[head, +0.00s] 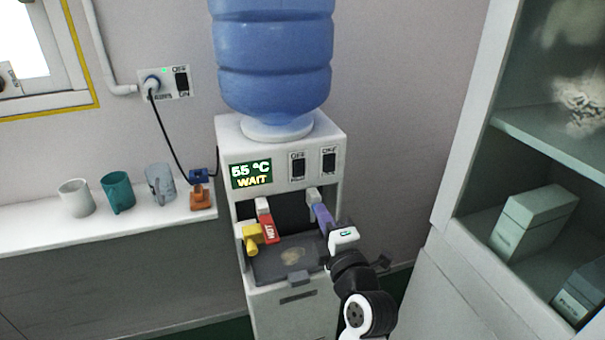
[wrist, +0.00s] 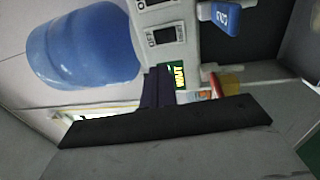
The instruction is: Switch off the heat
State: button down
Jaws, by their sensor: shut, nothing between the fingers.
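The water dispenser (head: 228,130) stands against the wall under a blue bottle. Its display (head: 251,175) reads 55 °C and WAIT; part of it also shows in the wrist view (wrist: 177,74). Beside the display are a left rocker switch (head: 298,166) and a right rocker switch (head: 329,161), both with OFF lettering above. The left switch also shows in the wrist view (wrist: 163,36). Their small lower labels are unreadable. My gripper (wrist: 158,76) is shut and empty, in front of the dispenser. In the head view it is low at the right, near the blue lever (head: 322,217).
A red HOT lever (head: 268,229) has a yellow piece (head: 250,236) beside it. A wall socket (head: 152,82) carries a plug and another switch (head: 182,80). Several mugs stand on the left ledge (head: 130,217). An open shelf cabinet (head: 470,120) bounds the right side.

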aim_at(298, 166)
jog(key=p+x, duration=0.3)
jog(key=x, duration=0.3)
jog(key=p+x, duration=0.2)
jog(key=x, duration=0.5)
jog(key=shift+r+p, duration=0.25)
jog(key=shift+p, duration=0.15)
jog(key=shift+w+a+f, duration=0.1)
jog(key=shift+w+a, duration=0.05)
jog(key=shift+w, duration=0.2)
jog(key=shift+w+p, duration=0.15)
jog(key=shift+p, duration=0.15)
jog(key=shift+a, duration=0.1)
